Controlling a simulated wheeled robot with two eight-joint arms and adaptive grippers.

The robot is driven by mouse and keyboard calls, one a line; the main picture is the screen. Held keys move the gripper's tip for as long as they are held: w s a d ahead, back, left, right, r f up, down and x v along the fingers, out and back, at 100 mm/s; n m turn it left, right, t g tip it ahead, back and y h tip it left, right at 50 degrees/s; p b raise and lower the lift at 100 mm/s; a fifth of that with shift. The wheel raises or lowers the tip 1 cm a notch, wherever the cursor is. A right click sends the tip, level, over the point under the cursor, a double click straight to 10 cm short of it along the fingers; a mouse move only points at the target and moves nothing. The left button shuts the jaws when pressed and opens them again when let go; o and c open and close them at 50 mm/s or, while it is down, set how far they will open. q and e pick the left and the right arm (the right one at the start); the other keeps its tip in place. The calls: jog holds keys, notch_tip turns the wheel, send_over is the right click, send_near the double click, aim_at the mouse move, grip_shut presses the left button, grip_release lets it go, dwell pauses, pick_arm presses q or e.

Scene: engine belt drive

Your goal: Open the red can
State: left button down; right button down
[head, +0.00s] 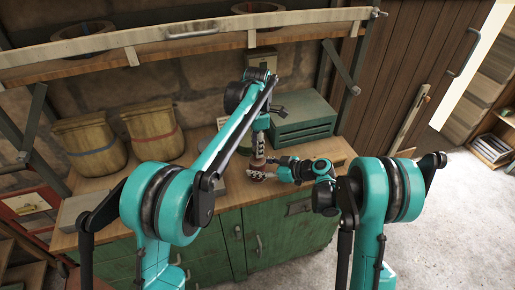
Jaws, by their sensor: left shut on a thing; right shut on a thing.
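My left gripper (258,158) points straight down over the workbench, its fingers shut. My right gripper (262,173) reaches in level from the right, just below the left one, and is also shut. Between the two sits a small reddish-brown thing, which seems to be the red can (258,163). The fingers cover most of it, so its lid and lower part are hard to make out. I cannot tell whether the lid is on or off.
The wooden workbench (335,152) stands on a green cabinet (270,232). Two tan bins (90,142) (153,128) stand at the left back, and a teal toolbox (302,118) stands behind the grippers. A shelf (190,45) overhangs the bench. Bench space is free at the right.

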pick_arm(q)
jog(key=shift+r, duration=0.15)
jog(key=shift+r, duration=2)
pick_arm(e)
jog(key=c, duration=0.7)
grip_release()
jog(key=shift+d, duration=0.1)
